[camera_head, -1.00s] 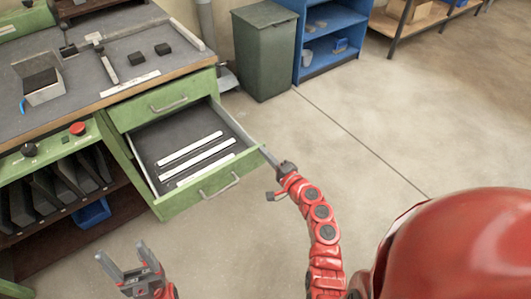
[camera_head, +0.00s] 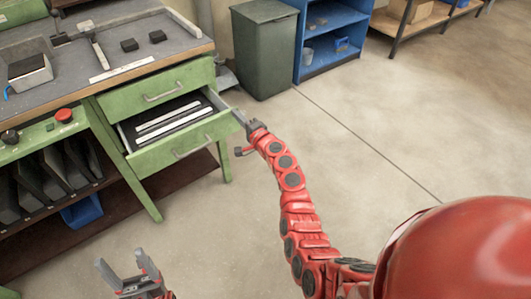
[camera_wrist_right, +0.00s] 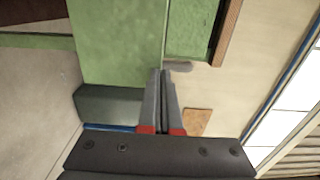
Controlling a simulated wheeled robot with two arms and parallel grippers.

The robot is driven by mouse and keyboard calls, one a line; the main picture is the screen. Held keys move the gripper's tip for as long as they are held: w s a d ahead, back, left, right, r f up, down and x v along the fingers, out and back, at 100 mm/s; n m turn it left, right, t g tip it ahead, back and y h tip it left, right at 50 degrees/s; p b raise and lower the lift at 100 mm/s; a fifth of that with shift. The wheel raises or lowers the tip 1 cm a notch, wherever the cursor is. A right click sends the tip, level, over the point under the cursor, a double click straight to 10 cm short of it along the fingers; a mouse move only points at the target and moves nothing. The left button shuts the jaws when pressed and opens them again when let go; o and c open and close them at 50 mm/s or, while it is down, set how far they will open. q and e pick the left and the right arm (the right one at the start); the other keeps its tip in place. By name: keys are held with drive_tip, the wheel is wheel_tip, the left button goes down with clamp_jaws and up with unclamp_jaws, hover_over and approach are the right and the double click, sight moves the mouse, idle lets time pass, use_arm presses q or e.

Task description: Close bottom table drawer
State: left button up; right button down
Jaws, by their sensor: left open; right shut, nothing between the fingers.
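The bottom drawer (camera_head: 183,147) of the green bench is partly open, with several white strips (camera_head: 170,121) on its dark floor. The top drawer (camera_head: 160,86) above it is shut. My right gripper (camera_head: 241,119) is shut and empty, at the right end of the bottom drawer's front; it appears to touch it, though I cannot be sure. In the right wrist view its closed fingers (camera_wrist_right: 161,100) point at green panels (camera_wrist_right: 118,45). My left gripper (camera_head: 127,275) is open and empty, low at the left over the floor, apart from the bench.
The bench top (camera_head: 110,48) holds dark blocks, metal bars and a grey box (camera_head: 30,72). A green-grey bin (camera_head: 266,48) and a blue shelf (camera_head: 330,40) stand behind. A blue crate (camera_head: 82,211) is under the bench. The floor right of the drawer is clear.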

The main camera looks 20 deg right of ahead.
sight(218, 96)
drive_tip(key=b+x, duration=0.3)
drive_tip(key=b, duration=0.1)
drive_tip(key=b+x, duration=0.8)
drive_tip(key=shift+w+a+f, duration=0.15)
drive_tip(key=shift+w+f, duration=0.05)
drive_tip(key=shift+f, duration=0.2)
drive_tip(key=shift+w+a+r+b, duration=0.1)
drive_tip(key=shift+w+r+b, duration=0.25)
drive_tip(key=shift+w+b, duration=0.6)
drive_tip(key=shift+s, duration=0.2)
